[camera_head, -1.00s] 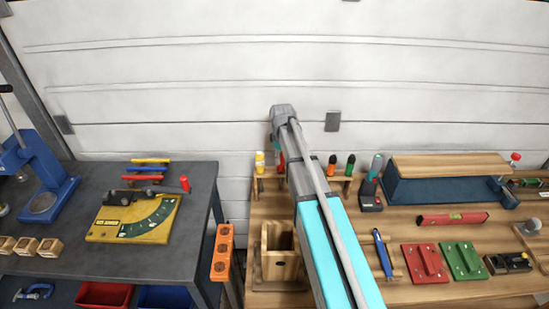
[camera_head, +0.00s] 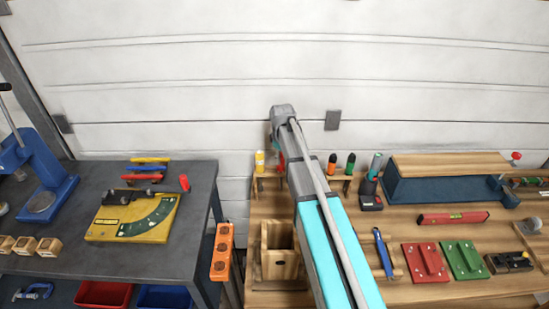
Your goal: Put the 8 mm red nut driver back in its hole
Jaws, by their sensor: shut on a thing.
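A wooden rack (camera_head: 262,181) stands at the back left of the wooden bench. A yellow driver (camera_head: 260,162) stands at its left end, with an orange-topped driver (camera_head: 332,162) and a green driver (camera_head: 350,164) at its right. The red nut driver (camera_head: 281,160) shows as a narrow red strip beside my arm, between yellow and orange. My gripper (camera_head: 278,140) is over the rack, mostly hidden behind my wrist and forearm, and shut on the red nut driver. The driver's lower end and the rack's middle holes are hidden, so I cannot tell whether it is in a hole.
A wooden box (camera_head: 265,270) stands in front of the rack. A dark tool (camera_head: 371,195) stands right of it. A blue tool (camera_head: 383,252), red block (camera_head: 424,276) and green block (camera_head: 463,272) lie farther right. The garage door is close behind.

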